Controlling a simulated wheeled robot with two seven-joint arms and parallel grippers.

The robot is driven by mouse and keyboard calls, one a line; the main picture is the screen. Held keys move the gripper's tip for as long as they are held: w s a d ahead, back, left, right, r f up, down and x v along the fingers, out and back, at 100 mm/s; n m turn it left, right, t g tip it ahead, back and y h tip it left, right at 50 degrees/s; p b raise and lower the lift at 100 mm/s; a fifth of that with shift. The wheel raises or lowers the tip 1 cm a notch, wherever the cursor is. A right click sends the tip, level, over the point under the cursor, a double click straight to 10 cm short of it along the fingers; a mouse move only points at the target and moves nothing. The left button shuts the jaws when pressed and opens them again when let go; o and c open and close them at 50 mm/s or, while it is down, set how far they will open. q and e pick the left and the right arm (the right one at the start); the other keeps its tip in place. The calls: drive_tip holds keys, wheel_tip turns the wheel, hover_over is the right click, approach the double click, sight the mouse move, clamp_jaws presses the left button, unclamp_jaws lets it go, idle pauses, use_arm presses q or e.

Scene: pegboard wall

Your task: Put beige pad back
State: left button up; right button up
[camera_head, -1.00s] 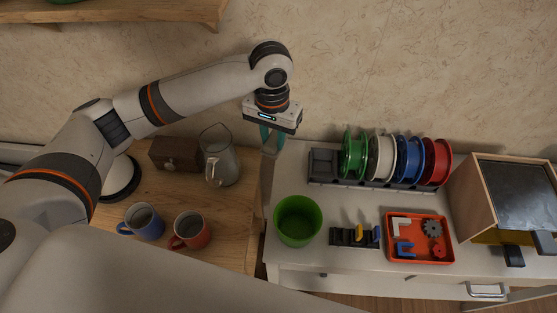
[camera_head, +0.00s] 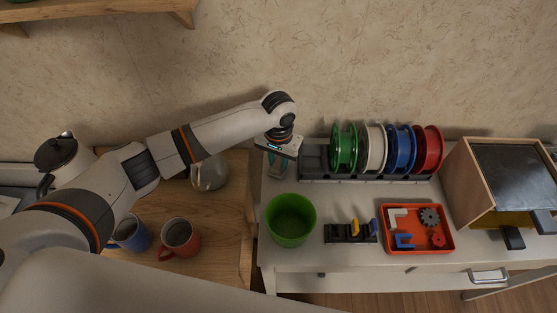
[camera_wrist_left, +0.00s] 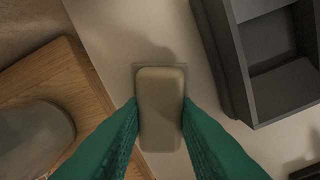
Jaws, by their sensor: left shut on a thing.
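The beige pad (camera_wrist_left: 160,105) is a small rounded block. My left gripper (camera_wrist_left: 160,118) is shut on it, with a green finger on each side, above the white table top. A faint squarish outline (camera_wrist_left: 140,66) shows on the table around the pad's far end; I cannot tell whether the pad touches the table. In the head view my left gripper (camera_head: 277,168) points down at the back left of the white table, just left of the dark grey holder. The pad is too small to make out there. My right gripper is not in view.
The dark grey holder (camera_head: 312,160) with several spools (camera_head: 375,148) stands to the right. A green bowl (camera_head: 291,220), a black rack (camera_head: 350,233) and an orange tray (camera_head: 418,229) lie in front. A wooden table (camera_head: 220,235) with mugs and a glass jug (camera_head: 209,174) is at left.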

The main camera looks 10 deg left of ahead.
sight(278, 162)
use_arm(q)
drive_tip(key=shift+f, duration=0.35)
drive_tip(key=o, duration=0.9)
wheel_tip(278, 162, up, 12)
drive_tip(key=shift+r, duration=0.1)
drive_tip(key=shift+r, duration=0.1)
